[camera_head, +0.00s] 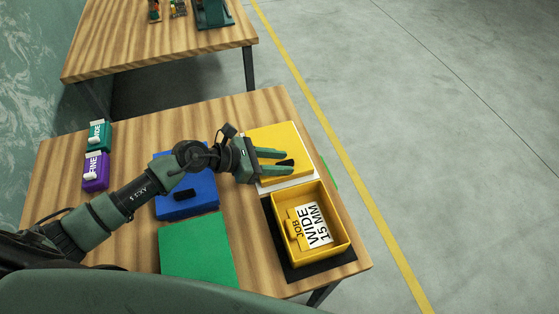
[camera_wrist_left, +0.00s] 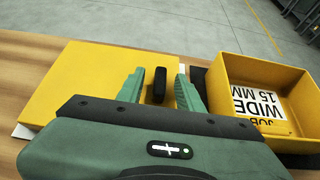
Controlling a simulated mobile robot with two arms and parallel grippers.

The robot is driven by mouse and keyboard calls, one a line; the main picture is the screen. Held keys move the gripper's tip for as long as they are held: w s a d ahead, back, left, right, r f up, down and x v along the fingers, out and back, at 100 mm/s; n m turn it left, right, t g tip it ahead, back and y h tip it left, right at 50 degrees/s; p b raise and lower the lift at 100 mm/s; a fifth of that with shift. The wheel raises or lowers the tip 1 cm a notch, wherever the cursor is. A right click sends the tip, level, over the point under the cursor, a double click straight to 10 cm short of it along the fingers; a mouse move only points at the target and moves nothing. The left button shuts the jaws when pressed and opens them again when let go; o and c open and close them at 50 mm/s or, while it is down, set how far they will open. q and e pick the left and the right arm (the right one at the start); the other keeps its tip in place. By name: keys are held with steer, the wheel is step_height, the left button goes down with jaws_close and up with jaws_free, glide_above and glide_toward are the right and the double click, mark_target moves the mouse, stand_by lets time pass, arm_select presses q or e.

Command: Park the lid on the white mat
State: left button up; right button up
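The yellow lid (camera_head: 272,137) with a black handle lies over the white mat (camera_head: 290,183), whose edge shows along the lid's near side. The lid also fills the left of the left wrist view (camera_wrist_left: 75,80). My left gripper (camera_head: 289,162) is open over the lid. Its green fingers stand on either side of the black handle (camera_wrist_left: 160,86), with a gap visible on both sides. The open yellow box (camera_head: 346,231) is beside the lid, holding a white card reading "JOB WIDE 15 MM". My right gripper is not in view.
The yellow box stands on a black mat (camera_head: 312,268) near the table's right edge. A blue lidded box (camera_head: 190,201) and a green panel (camera_head: 198,250) lie left of it. Teal (camera_head: 99,136) and purple (camera_head: 96,171) labelled boxes stand at the far left. Another table is behind.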

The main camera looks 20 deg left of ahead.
arm_select(q)
steer(key=shift+r, duration=0.15)
steer(key=shift+s+a, duration=0.1)
steer(key=b+v, duration=0.2)
steer(key=v, duration=0.9)
steer(key=shift+s+a+r+b, duration=0.2)
steer(key=shift+a+r+b, duration=0.05)
steer(key=shift+b, duration=0.15)
